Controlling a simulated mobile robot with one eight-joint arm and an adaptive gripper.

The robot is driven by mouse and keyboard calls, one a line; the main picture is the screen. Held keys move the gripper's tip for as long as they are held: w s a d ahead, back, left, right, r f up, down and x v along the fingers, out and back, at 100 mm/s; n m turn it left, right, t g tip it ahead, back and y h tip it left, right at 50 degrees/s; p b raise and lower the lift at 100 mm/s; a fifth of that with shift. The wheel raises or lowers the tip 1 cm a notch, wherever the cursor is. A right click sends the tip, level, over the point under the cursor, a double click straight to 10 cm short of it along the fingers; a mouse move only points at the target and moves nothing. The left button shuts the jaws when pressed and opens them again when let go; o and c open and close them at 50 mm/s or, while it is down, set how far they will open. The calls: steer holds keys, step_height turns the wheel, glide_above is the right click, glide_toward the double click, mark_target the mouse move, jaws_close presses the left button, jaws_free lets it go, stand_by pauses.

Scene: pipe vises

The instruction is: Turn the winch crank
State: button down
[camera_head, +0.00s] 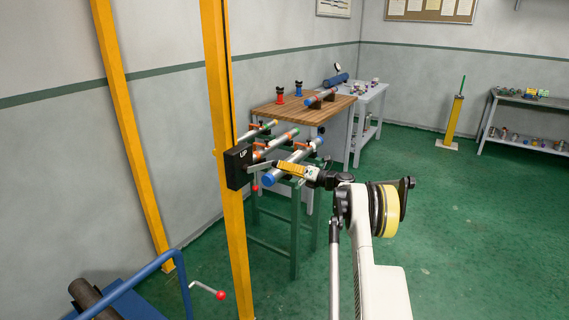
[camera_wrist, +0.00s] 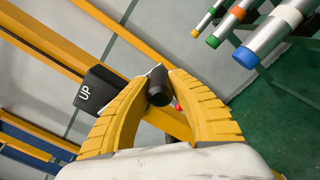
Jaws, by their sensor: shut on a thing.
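The winch (camera_head: 237,166) is a black box marked "UP" on the front yellow post. It also shows in the wrist view (camera_wrist: 98,91), left of my fingers. A grey crank arm (camera_head: 262,165) reaches from the box toward my gripper. My gripper (camera_head: 280,167) has yellow ribbed fingers and is shut on the dark crank handle. In the wrist view, the handle's rounded dark end (camera_wrist: 160,92) sits between the two fingers (camera_wrist: 165,82). Most of the handle is hidden by the fingers.
Pipes on a green stand (camera_head: 296,220) lie close behind and beside my gripper. A wooden workbench (camera_head: 275,113) stands behind them. A blue rail (camera_head: 135,284) and a red-knobbed lever (camera_head: 221,295) are at the lower left. The green floor at right is open.

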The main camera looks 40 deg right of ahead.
steer(key=s+a+f+m+b, duration=0.4)
steer(key=a+f+m, duration=0.3)
steer(key=a+f, duration=0.3)
steer(key=shift+s+a+f+m+b, duration=0.3)
steer(key=shift+a+f+m+b, duration=0.1)
steer(key=shift+a, duration=0.4)
steer(key=shift+r, duration=0.1)
steer(key=c, duration=1.2)
jaws_free()
steer(key=shift+o, duration=0.2)
steer(key=v, duration=1.2)
